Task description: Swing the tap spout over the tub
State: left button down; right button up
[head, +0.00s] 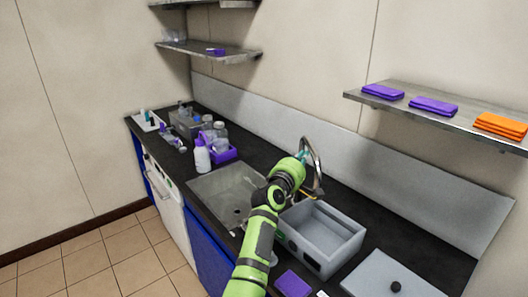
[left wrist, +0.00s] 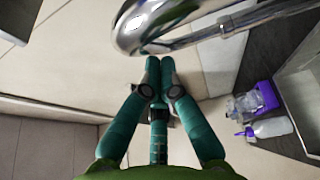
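The chrome tap spout (head: 314,159) arches up behind the sink, beside the grey tub. It also crosses the top of the left wrist view (left wrist: 195,35), large and close. The open grey tub (head: 350,239) stands on the counter right of the sink. My left arm reaches across between sink and tub. My left gripper (head: 302,156) is at the tap, partly hidden by my wrist. In the left wrist view its teal fingertips (left wrist: 160,64) are together with nothing seen between them, just below the spout; contact cannot be told. My right gripper is not in view.
The sink (head: 222,193) is left of my arm. A purple rack with bottles (head: 220,152) stands beyond it. A grey lid with a black knob (head: 390,280) and a purple cloth (head: 293,284) lie near the tub. A wall shelf (head: 455,118) holds folded cloths.

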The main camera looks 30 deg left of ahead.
pick_arm(q)
jog(key=shift+w+d+r, duration=0.1)
jog(key=shift+w+d, duration=0.2)
jog(key=shift+d, duration=0.6)
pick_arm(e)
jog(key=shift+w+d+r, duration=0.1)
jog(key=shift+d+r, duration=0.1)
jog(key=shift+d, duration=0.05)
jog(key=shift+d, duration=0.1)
